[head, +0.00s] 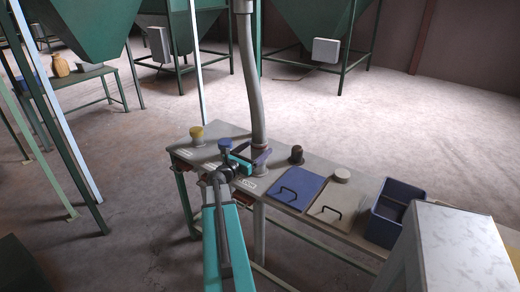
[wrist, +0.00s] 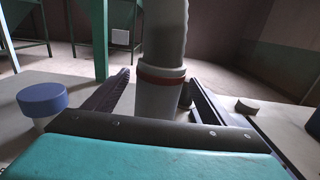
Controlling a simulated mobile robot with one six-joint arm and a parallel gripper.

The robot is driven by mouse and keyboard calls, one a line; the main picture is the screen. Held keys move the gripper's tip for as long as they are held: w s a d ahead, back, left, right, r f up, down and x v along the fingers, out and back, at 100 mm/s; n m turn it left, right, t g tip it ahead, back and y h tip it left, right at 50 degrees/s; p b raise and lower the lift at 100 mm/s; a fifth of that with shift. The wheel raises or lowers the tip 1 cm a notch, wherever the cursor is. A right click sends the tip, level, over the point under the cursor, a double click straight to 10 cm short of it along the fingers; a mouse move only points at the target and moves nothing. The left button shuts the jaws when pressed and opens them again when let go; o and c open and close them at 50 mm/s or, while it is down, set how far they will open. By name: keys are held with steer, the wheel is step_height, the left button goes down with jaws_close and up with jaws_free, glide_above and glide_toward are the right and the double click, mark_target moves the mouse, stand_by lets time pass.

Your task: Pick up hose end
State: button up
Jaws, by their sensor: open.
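A thick grey hose (head: 252,85) comes down from above to the grey bench. Its lower end, the hose end (head: 259,142), stands about upright over the bench. In the wrist view the hose end (wrist: 158,97) is a pale cuff with a red-brown band near its top. My gripper (head: 252,157) is at the hose end, low over the bench. In the wrist view its two dark fingers (wrist: 157,88) are open, one on each side of the cuff. I cannot tell whether either finger touches it. The bottom of the cuff is hidden behind the gripper body.
On the bench (head: 350,222), a yellow-topped port (head: 197,134) and a blue-capped one (wrist: 43,100) stand left of the hose. A dark knob (head: 297,153), a blue lid (head: 293,187), a pale lid (head: 335,203) and a blue bin (head: 391,215) stand to the right.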

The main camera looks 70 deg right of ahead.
steer(key=shift+s+d, duration=0.15)
steer(key=shift+d, duration=0.25)
steer(key=shift+d, duration=0.15)
steer(key=shift+p+x, duration=1.1)
steer(key=shift+x, duration=1.35)
steer(key=c, duration=1.3)
steer(key=shift+r, duration=0.15)
steer(key=a+r, duration=0.1)
steer(key=a, duration=0.3)
steer(key=s+a+r+b, duration=0.1)
steer(key=a+r, duration=0.1)
steer(key=a, duration=0.3)
steer(key=s+a+r+b, duration=0.1)
steer(key=a, duration=0.3)
steer(key=shift+s+a+r, duration=0.2)
steer(key=shift+a+r, duration=0.05)
steer(key=shift+r, duration=0.15)
